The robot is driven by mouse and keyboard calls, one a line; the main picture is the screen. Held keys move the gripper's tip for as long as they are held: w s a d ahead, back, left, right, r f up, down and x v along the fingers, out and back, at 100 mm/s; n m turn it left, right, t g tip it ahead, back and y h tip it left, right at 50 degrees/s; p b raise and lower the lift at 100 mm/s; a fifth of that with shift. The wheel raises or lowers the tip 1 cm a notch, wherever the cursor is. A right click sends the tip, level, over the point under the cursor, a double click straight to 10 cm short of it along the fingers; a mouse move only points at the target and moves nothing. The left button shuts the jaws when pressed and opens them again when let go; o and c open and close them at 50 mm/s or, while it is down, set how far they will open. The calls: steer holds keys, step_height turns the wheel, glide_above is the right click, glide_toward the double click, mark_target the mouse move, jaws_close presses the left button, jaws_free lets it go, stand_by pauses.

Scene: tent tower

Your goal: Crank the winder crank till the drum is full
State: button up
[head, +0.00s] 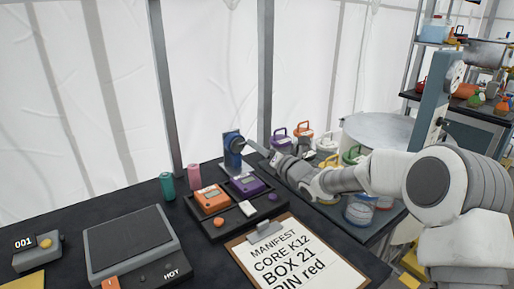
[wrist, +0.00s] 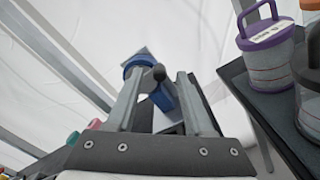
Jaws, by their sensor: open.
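The blue winder (head: 231,156) stands upright at the back edge of the dark table, near the tent wall. In the wrist view its blue body (wrist: 133,63) lies just beyond my fingertips. A dark round knob, apparently the crank handle (wrist: 158,73), shows between the two fingers. My gripper (head: 257,149) reaches in from the right, close to the winder; in the wrist view my gripper (wrist: 160,84) is open, with a finger on either side of the knob. I cannot tell whether either finger touches it. How full the drum is cannot be made out.
A tray (head: 222,229) with orange and purple boxes lies in front of the winder. Green (head: 167,185) and pink (head: 194,177) cylinders stand left of it. A hot plate (head: 130,240) and a manifest clipboard (head: 290,255) lie nearer. Lidded canisters (wrist: 270,55) stand to the right.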

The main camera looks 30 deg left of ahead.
steer(key=shift+w+a, duration=0.25)
steer(key=shift+a, duration=0.3)
jaws_close()
